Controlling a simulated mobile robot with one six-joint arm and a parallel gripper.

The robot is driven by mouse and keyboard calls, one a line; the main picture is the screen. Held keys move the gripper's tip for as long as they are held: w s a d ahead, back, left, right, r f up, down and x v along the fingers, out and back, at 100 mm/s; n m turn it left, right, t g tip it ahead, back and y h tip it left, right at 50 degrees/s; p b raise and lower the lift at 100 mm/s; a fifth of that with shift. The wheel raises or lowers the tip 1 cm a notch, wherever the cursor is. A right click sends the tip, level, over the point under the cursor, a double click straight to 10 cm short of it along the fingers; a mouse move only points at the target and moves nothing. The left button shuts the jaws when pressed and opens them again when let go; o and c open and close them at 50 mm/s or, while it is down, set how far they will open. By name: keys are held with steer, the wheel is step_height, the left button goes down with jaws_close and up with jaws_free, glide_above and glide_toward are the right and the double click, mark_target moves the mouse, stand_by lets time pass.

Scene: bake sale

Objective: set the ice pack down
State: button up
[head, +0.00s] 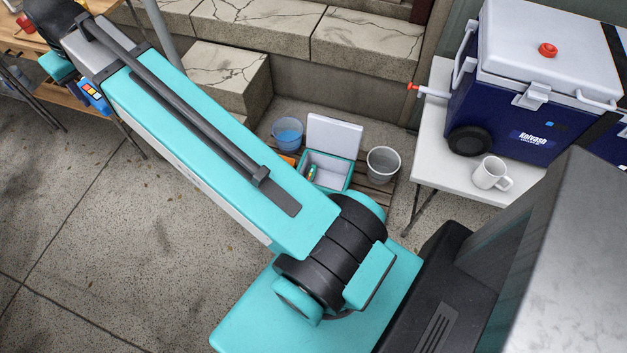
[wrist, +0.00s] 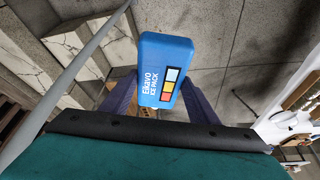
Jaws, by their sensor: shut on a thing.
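The ice pack is a blue block with a white "Elkavo ICE PACK" label and coloured squares. It fills the middle of the wrist view (wrist: 165,62) and shows small at the left of the head view (head: 96,99). My gripper (wrist: 162,92) is shut on it, with one dark purple finger on each side. The pack is held out in the air at the end of my arm, close to the wooden table (head: 58,88) at the upper left. Whether it touches the table cannot be told.
An open cool box (head: 328,172) stands low on a wooden pallet, between a blue bucket (head: 287,134) and a grey bucket (head: 383,163). A white table (head: 434,158) at right bears a large blue cooler (head: 535,95) and a white mug (head: 491,174). Stone steps (head: 255,28) rise behind. Bare floor lies at lower left.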

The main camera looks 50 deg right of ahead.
steer(key=s+d+f+n+b, duration=0.1)
steer(key=s+d+f+b, duration=0.1)
steer(key=d+f+b, duration=0.95)
steer(key=s+d+f+y+b, duration=0.1)
steer(key=d+f+b, duration=0.5)
steer(key=d+f, duration=0.95)
steer(key=s+d+f+n+b, duration=0.15)
steer(key=d+f+b, duration=0.75)
steer(key=f, duration=1)
steer(key=s+d+f+b, duration=0.7)
steer(key=s+f+b, duration=0.1)
steer(key=f, duration=0.6)
steer(key=s+d+f+b, duration=0.8)
steer(key=f, duration=0.6)
steer(key=s+d+f+n+b, duration=0.1)
steer(key=s+d+f+b, duration=0.7)
steer(key=f, duration=0.6)
steer(key=shift+s+d+f, duration=0.2)
steer(key=shift+s+f, duration=0.15)
steer(key=shift+s, duration=0.2)
steer(key=shift+f+b, duration=1.05)
steer(key=shift+f, duration=1.45)
steer(key=shift+f, duration=0.1)
